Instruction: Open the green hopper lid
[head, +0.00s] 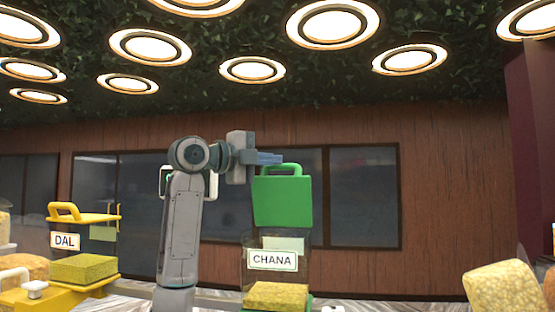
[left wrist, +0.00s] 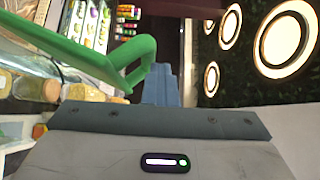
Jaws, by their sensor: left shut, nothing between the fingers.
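The green lid (head: 283,204) stands raised, roughly upright, above the clear hopper labelled CHANA (head: 272,260), with its handle (head: 282,168) at the top. My left gripper (head: 268,158) is shut and empty, close beside the upper left of the handle; I cannot tell whether it touches. In the left wrist view the lid (left wrist: 62,46) slants across the upper left and its handle (left wrist: 140,62) is beside my shut fingers (left wrist: 160,84). My right gripper is out of view.
A yellow-lidded hopper labelled DAL (head: 65,241) stands at the left, its yellow lid (head: 85,217) lying flat. A yellowish block (head: 502,286) is at the lower right. Dark windows (head: 364,197) line the wooden wall behind. The space above the green lid is clear.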

